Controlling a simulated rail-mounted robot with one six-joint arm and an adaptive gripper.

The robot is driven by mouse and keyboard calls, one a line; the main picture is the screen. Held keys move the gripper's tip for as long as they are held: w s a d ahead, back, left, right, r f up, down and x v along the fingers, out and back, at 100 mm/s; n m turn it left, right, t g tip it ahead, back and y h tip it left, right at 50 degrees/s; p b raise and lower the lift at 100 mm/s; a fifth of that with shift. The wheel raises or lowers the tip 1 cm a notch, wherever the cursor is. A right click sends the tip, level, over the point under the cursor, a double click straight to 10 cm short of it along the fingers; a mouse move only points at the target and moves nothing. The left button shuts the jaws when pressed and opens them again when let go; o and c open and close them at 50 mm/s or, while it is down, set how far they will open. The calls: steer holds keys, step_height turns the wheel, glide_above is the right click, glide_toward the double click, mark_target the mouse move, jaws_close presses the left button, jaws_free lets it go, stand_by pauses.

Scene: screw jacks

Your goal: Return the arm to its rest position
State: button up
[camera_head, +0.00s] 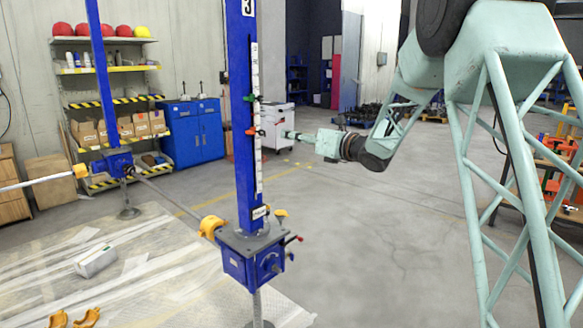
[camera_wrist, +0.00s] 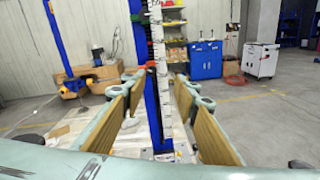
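My arm reaches in from the right in the head view. My gripper (camera_head: 290,134) points left at the blue screw-jack column (camera_head: 243,100), with a visible gap between fingertips and column in that view. In the wrist view my gripper (camera_wrist: 158,82) is open, its two tan-padded fingers well apart and nothing held between them. The column (camera_wrist: 151,110) shows upright beyond the gap, with its white scale (camera_wrist: 158,40). A green marker (camera_head: 250,98) and a red-orange marker (camera_head: 251,132) sit on the scale. The blue jack base (camera_head: 250,265) has a yellow part (camera_head: 211,227) beside it.
A second blue jack (camera_head: 118,162) stands at the left. A blue cabinet (camera_head: 193,133), a shelf rack (camera_head: 110,98) and a white cart (camera_head: 277,127) stand behind. A white box (camera_head: 96,260) lies on the sheeted floor. Open grey floor (camera_head: 400,240) lies right of the near jack.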

steer(key=s+d+r+m+t+h, duration=0.1)
steer(key=s+d+r+m+h, duration=0.35)
steer(key=s+d+m, duration=0.4)
steer(key=s+d+r+m+h, duration=0.4)
steer(key=s+d+m+h, duration=0.3)
steer(key=m, duration=0.3)
steer(key=s+d+f+m+g+h, duration=0.15)
steer(key=s+d+m, duration=0.3)
steer(key=s, duration=0.65)
steer(key=s+d+f+m+g, duration=0.2)
steer(key=s+d+m, duration=0.3)
steer(key=s, duration=0.5)
steer(key=s+a+f+m+g, duration=0.1)
steer(key=s+f+m, duration=0.3)
steer(key=s, duration=0.9)
steer(key=s+a+f+m+g, duration=0.2)
steer(key=s+f+m+g, duration=0.1)
steer(key=s, duration=1)
steer(key=s+a+f+m+g, duration=0.1)
steer(key=s+f+m, duration=0.4)
steer(key=s, duration=0.8)
steer(key=shift+s+a+m+g+y+p, duration=0.25)
steer(key=shift+s+m+g+y+p, duration=0.25)
steer(key=shift+m, duration=0.4)
